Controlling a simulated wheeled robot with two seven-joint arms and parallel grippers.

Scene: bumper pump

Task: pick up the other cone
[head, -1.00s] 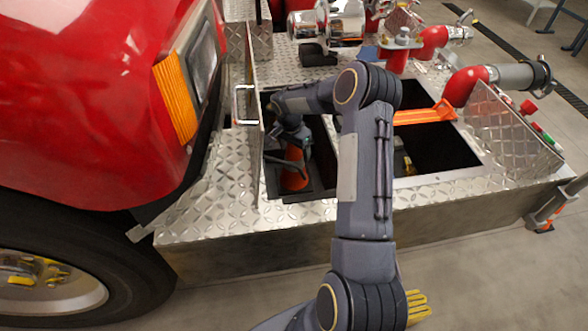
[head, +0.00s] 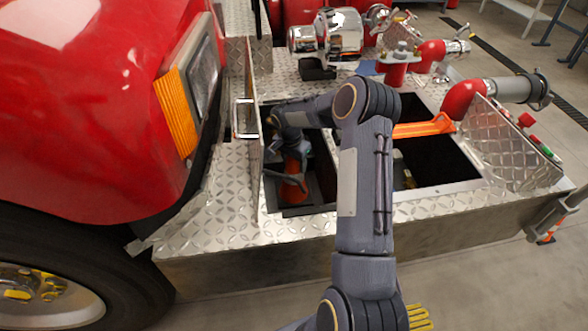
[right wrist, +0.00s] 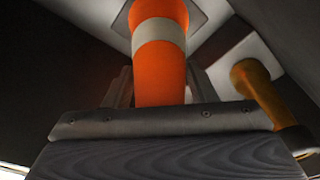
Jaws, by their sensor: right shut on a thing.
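An orange cone (head: 293,188) stands in the left compartment of the bumper. My right gripper (head: 294,178) reaches down into that compartment and is shut on the cone. In the right wrist view, the orange cone (right wrist: 160,50) with its pale band and white base lies between the fingers of my right gripper (right wrist: 158,95). A yellow-orange object (right wrist: 258,88) with a pale base is beside it at the right of that view. My left gripper does not show in the head view.
The compartment has metal rims, and a raised lid with a handle (head: 245,120) stands at its left. Red and chrome pipe fittings (head: 465,97) stand at the right. The red truck body (head: 90,110) is at the left.

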